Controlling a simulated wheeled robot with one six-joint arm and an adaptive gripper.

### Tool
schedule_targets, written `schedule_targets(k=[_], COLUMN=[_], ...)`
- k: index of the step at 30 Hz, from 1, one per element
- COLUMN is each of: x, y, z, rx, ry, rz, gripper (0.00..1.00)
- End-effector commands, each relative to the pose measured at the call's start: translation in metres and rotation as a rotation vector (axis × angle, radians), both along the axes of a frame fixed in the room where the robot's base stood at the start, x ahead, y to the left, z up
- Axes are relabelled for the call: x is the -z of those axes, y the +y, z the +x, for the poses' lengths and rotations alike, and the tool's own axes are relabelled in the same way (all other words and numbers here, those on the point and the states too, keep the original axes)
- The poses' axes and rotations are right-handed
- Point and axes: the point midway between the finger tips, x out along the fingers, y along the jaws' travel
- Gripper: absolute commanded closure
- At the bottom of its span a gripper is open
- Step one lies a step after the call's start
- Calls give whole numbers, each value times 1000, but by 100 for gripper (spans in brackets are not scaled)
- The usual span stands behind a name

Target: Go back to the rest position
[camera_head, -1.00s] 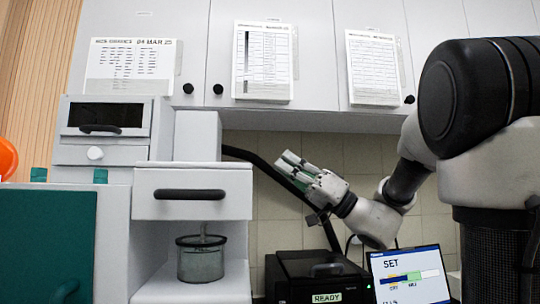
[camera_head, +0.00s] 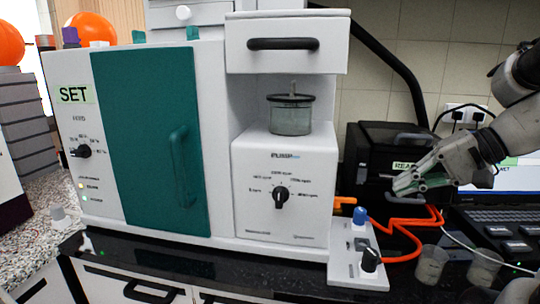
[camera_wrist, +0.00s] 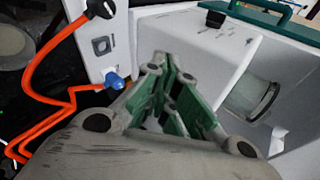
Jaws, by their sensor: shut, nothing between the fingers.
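My gripper (camera_head: 408,188) is at the right in the head view, in front of the black device with the READY label. It is shut and empty. In the wrist view my gripper (camera_wrist: 180,72) shows its green finger pads close together, with the white machine (camera_wrist: 180,40) beyond. The machine (camera_head: 284,190) has a dial on its front and a glass jar (camera_head: 290,117) with a dark lid on its ledge. No contact between my gripper and any thing shows. The rest position itself is not marked in the frames.
A white cabinet with a teal door (camera_head: 150,140) stands left of the machine. An orange hose (camera_head: 400,226) runs from a small valve panel (camera_head: 358,262). Two cups (camera_head: 431,264) stand on the black counter, near a keyboard (camera_head: 505,228). A black device (camera_head: 385,150) stands behind.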

Motion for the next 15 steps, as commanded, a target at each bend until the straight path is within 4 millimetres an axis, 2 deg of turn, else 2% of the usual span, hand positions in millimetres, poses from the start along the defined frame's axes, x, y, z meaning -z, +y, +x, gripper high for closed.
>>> schedule_targets(k=[1, 4, 6, 9, 12, 15], x=[19, 42, 45, 37, 26, 18], y=[-14, -55, -83, -109, -114, -101], z=[-22, -54, -66, -74, -79, -79], rx=[-6, -12, -30, -96, -194, -235], ry=[66, 139, 131, 57, -34, -104], rz=[-131, -408, -589, -809, -937, -947], gripper=[100, 100, 100, 100, 100, 100])
